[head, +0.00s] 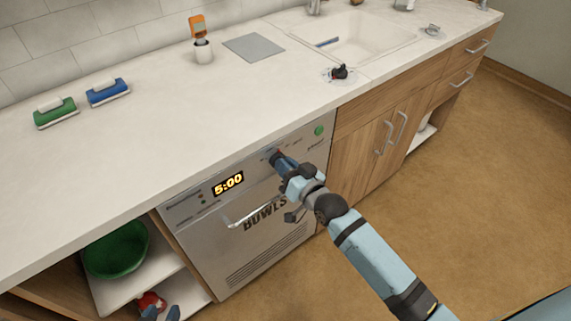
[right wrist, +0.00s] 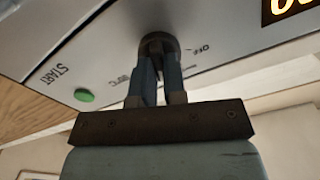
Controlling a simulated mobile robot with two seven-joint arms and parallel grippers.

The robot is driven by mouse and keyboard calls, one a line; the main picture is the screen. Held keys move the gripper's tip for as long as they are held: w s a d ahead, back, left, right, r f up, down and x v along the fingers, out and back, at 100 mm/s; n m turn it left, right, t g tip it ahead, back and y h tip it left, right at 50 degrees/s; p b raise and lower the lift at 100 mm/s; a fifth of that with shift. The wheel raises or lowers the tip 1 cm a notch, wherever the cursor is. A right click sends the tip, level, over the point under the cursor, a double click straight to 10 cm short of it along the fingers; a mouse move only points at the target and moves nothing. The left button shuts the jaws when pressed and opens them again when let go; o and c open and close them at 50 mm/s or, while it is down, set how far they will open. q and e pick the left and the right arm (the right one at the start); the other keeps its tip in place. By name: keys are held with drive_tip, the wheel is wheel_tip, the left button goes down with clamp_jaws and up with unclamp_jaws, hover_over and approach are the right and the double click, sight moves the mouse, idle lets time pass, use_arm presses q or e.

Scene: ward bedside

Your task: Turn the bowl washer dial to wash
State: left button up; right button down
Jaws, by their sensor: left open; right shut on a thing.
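The bowl washer (head: 270,240) is a silver front under the counter, with "BOWLS" lettering, a bar handle and a lit display (head: 228,183) reading 5:00. My right gripper (head: 280,160) is at its control panel. The green START button (right wrist: 84,95) is apart from the fingers.
A green bowl (head: 117,248) stands on the open shelf left of the washer, with a red thing (head: 150,299) below. The floor to the right is clear.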

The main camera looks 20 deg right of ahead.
use_arm(q)
drive_tip(key=shift+r, duration=0.1)
drive_tip(key=shift+r, duration=0.1)
use_arm(e)
drive_tip(key=c, duration=1.2)
unclamp_jaws()
use_arm(q)
drive_tip(key=shift+r+p, duration=0.2)
drive_tip(key=shift+p, duration=0.45)
use_arm(e)
drive_tip(key=v, duration=1.3)
drive_tip(key=shift+s+d, duration=0.1)
drive_tip(key=shift+s, duration=0.3)
drive_tip(key=s+a+f+n+g+h+p, duration=0.1)
drive_tip(key=s+a+f+n+g+h, duration=0.2)
drive_tip(key=s+f+g, duration=0.6)
use_arm(q)
wheel_tip(320, 180, up, 16)
drive_tip(key=s+a+p, duration=0.1)
drive_tip(key=p, duration=2)
drive_tip(key=shift+a+y, duration=0.3)
use_arm(e)
drive_tip(key=r+t, duration=0.1)
drive_tip(key=r, duration=0.4)
drive_tip(key=s+d+r+t, duration=0.1)
drive_tip(key=r, duration=0.5)
drive_tip(key=s+r+t, duration=0.1)
drive_tip(key=r, duration=0.4)
drive_tip(key=shift+s+d+r, duration=0.15)
drive_tip(key=shift+s, duration=0.05)
